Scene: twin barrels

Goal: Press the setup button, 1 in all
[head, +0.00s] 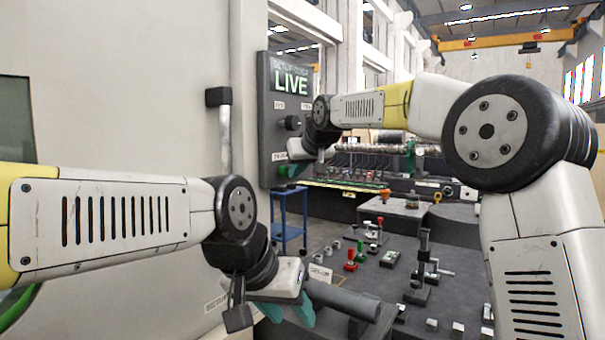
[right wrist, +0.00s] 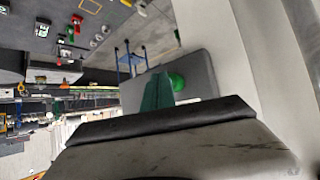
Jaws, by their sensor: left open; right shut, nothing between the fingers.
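A dark grey control panel (head: 270,125) stands on the pale wall, with a display reading LIVE (head: 291,80) near its top. A round green button (right wrist: 178,82) shows on the panel's grey face in the right wrist view; I cannot make it out in the head view. My right gripper (head: 291,170) is shut and empty in front of the panel's lower part. Its green finger (right wrist: 157,92) appears right beside the button; I cannot tell whether they touch. My left gripper (head: 290,312) is open and empty, low in front of the bench, well below the panel.
A dark bench (head: 375,265) holds several small fixtures, including a red one (head: 351,262) and a green one (head: 389,256). A blue trolley (head: 290,220) stands behind it. A grey cylinder (head: 345,298) lies close to my left gripper. A vertical handle (head: 225,135) sticks out from the wall.

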